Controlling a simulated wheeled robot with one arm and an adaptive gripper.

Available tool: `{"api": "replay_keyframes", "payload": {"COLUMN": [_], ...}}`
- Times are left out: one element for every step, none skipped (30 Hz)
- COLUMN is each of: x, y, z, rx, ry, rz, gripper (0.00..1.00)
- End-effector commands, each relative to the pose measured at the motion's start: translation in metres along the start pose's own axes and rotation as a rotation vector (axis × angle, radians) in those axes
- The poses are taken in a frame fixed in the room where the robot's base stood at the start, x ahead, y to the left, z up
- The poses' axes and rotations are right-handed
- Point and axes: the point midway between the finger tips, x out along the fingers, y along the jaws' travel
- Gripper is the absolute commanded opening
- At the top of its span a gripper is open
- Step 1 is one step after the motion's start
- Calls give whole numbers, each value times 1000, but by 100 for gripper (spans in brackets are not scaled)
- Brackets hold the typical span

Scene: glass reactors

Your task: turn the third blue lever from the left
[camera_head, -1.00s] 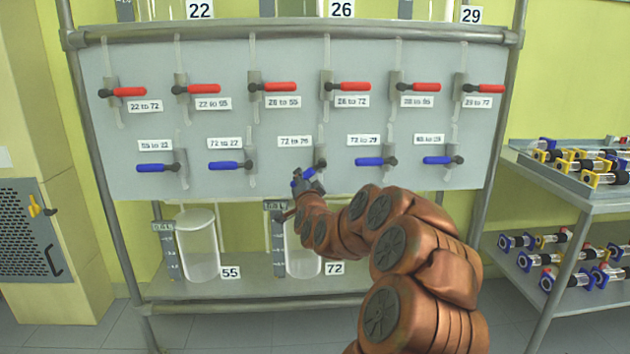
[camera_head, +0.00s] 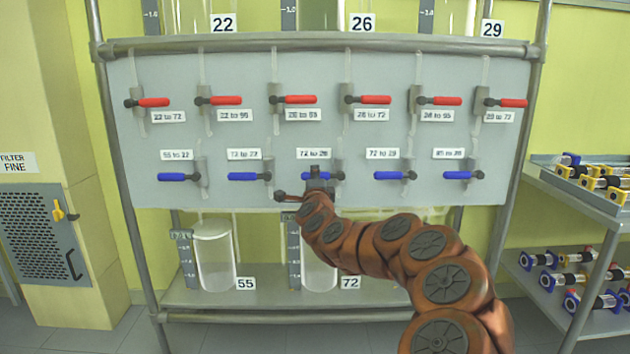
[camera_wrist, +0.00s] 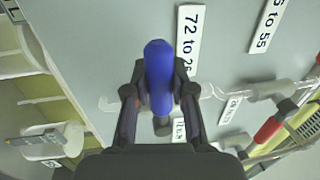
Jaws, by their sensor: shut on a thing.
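The third blue lever from the left (camera_head: 314,172) is under the label "72 to 26" on the grey panel (camera_head: 420,135). It looks about level, its free end pointing left and its pivot at the right. My gripper (camera_head: 319,184) is at this lever, partly covering it. In the wrist view the blue handle (camera_wrist: 158,78) lies between the two fingers of my gripper (camera_wrist: 160,92), which are shut on it. The handle's rounded tip sticks out beyond the fingers. The dark pivot shows partly below it.
Other blue levers (camera_head: 248,176) (camera_head: 390,175) flank it in the same row. A row of red levers (camera_head: 294,99) is above. Glass vessels (camera_head: 214,255) stand on the shelf below. A side rack with parts (camera_head: 585,215) is at the right.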

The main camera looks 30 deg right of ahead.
Motion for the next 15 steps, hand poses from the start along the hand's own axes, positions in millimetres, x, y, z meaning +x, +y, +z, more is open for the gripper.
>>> {"api": "replay_keyframes", "payload": {"x": [0,0,0,0,0,0,0,0,0,0,0,0,0,0,0], "y": [-1,-2,-2,-2,-2,-2,-2,-2,-2,-2,-2,-2,-3,-3,-3], "z": [-2,-1,-2,-2,-2,-1,-2,-2,-2,-2,-2,-2,-2,-2,-2], "rx": [7,9,12,14,15,16,16,17,16,17,16,16,16,16,16], "ry": [4,5,5,5,5,5,5,5,5,5,5,5,5,5,5], "rz": [-2,-2,-2,-2,-2,-1,-2,-2,-2,-2,-2,-2,-2,-2,-3], "gripper": [0,0,0,0,0,0,0,0,0,0,0,0,0,0,26]}}
